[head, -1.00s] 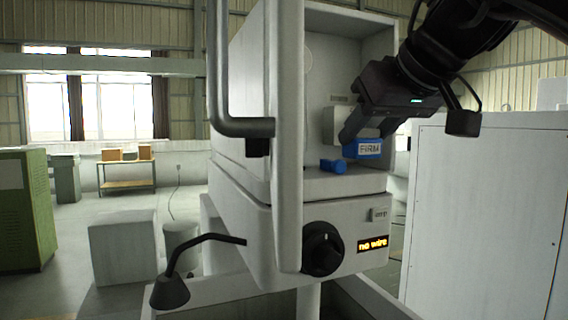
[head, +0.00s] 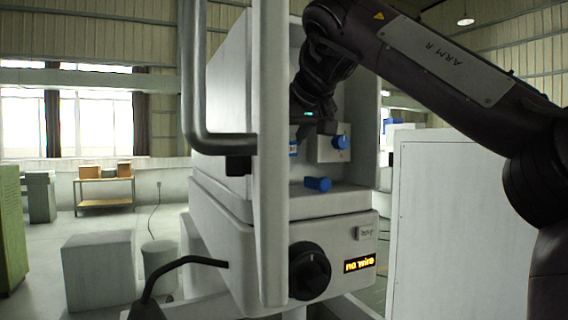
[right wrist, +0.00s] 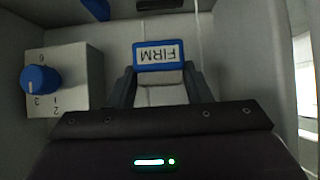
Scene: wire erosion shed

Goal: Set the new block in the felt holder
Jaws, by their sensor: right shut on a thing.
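My right gripper (head: 297,130) reaches into the open white cabinet. In the right wrist view its two dark fingers (right wrist: 160,88) are shut on a pale block with a blue end labelled FIRM (right wrist: 158,55). A small blue piece (head: 318,184) lies on the cabinet floor, below and right of the block. I cannot clearly make out the felt holder; the gripper and the panel hide part of the interior. My left gripper is not in view.
A grey box with a blue numbered knob (head: 340,142) sits close beside the gripper and also shows in the right wrist view (right wrist: 40,80). The upright white panel (head: 272,160) borders the opening on the left. A black dial (head: 309,270) and a "no wire" display (head: 359,264) are below.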

